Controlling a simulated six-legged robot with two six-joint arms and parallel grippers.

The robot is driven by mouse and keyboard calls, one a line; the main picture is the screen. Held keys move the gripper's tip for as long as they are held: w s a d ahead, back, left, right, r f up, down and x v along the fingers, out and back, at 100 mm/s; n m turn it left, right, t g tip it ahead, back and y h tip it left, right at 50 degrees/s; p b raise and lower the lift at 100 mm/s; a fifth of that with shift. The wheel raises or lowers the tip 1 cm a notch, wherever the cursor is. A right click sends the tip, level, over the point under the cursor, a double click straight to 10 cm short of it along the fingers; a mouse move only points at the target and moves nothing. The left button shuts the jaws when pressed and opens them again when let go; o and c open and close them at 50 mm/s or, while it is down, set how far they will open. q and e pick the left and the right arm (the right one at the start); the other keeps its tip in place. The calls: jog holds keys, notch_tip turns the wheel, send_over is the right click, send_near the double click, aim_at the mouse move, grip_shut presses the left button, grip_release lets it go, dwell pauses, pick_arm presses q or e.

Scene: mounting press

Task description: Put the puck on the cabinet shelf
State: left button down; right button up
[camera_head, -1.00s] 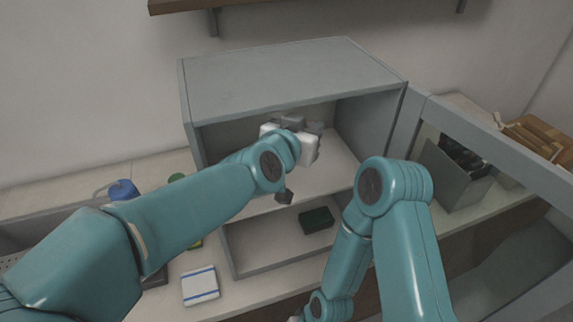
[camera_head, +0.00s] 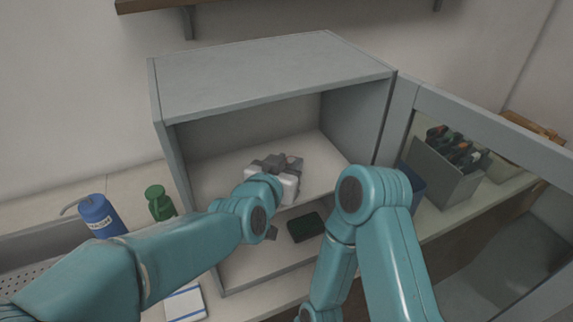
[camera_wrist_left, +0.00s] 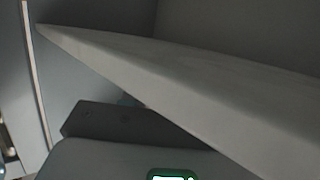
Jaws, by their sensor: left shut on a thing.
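The open grey cabinet (camera_head: 262,80) stands in the middle of the head view, with a pale shelf (camera_head: 318,160) dividing it. My left gripper (camera_head: 284,163) is inside the upper compartment, over the shelf, its dark fingers pointing into the cabinet. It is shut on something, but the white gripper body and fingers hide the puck. I cannot tell whether the held thing touches the shelf. In the left wrist view the pale shelf slab (camera_wrist_left: 190,85) crosses close to the camera, and the fingertips do not show. My right gripper is outside the head view, below the bottom edge.
A dark green block (camera_head: 306,227) lies in the lower compartment. The cabinet door (camera_head: 480,125) stands open to the right. A blue bottle (camera_head: 100,216) and a green bottle (camera_head: 159,203) stand at left. A grey bin (camera_head: 446,172) holds tools. The visible shelf around the gripper is clear.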

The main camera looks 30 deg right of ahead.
pick_arm(q)
jog(key=shift+w+a, duration=0.15)
jog(key=shift+w, duration=0.05)
jog(key=c, duration=0.9)
grip_release()
jog(key=shift+a, duration=0.1)
jog(key=shift+o, duration=0.4)
jog(key=shift+s+r, duration=0.1)
jog(key=shift+s, duration=0.2)
jog(key=shift+d, duration=0.2)
jog(key=shift+a, duration=0.45)
jog(key=b+v, duration=0.2)
jog(key=v, duration=0.8)
jog(key=shift+r, duration=0.1)
jog(key=shift+s+a+r, duration=0.15)
jog(key=shift+s+a, duration=0.25)
jog(key=shift+s, duration=0.05)
